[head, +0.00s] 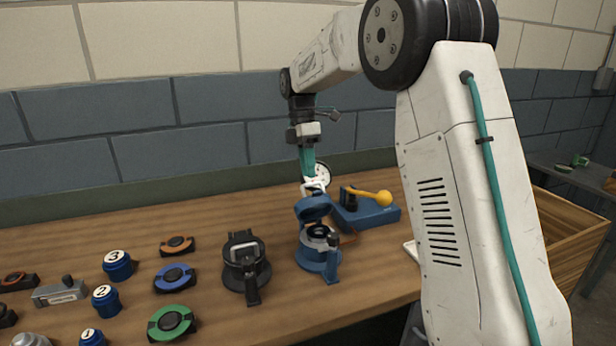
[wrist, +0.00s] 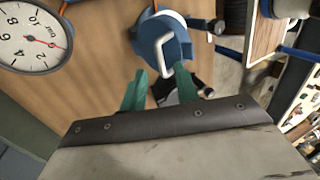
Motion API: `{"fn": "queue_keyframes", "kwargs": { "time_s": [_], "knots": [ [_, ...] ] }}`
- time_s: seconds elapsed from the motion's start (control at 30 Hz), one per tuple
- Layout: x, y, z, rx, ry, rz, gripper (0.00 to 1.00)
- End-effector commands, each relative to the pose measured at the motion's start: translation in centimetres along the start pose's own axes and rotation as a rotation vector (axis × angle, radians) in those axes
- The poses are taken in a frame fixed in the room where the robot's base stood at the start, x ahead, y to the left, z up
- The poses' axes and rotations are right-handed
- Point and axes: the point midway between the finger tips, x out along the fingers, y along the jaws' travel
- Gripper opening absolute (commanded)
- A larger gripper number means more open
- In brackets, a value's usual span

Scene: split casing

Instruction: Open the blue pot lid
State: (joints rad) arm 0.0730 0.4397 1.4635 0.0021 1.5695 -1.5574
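The blue pot (head: 318,258) stands near the table's right front, and its dark inside shows. Its blue lid (head: 312,208) is tilted up at the back of the pot, off the opening. In the wrist view the outer face of the lid (wrist: 152,38) carries a white bar handle (wrist: 166,52). My gripper (wrist: 160,76) has its two teal fingers apart, one on each side of the handle's near end. I cannot tell whether either finger touches it. In the head view my gripper (head: 312,180) is just above and behind the raised lid.
A black lidded pot (head: 243,270) stands left of the blue pot. A blue box with a yellow-knobbed lever (head: 368,212) is close behind on the right. A dial gauge (wrist: 32,38) is near my gripper. Numbered blue knobs (head: 117,265) and coloured discs (head: 172,320) lie left.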

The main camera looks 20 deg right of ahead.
Motion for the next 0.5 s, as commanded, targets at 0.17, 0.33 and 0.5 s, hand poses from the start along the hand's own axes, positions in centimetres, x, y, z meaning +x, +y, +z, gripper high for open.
{"fn": "queue_keyframes", "kwargs": {
  "time_s": [0.17,0.33,0.5],
  "knots": [
    [-3.1,0.1,0.0,0.0,0.0,0.002,0.31],
    [-4.6,0.1,0.1,0.0,0.0,-0.001,0.31],
    [-4.9,0.1,0.1,0.001,0.0,-0.001,0.31]
  ]
}}
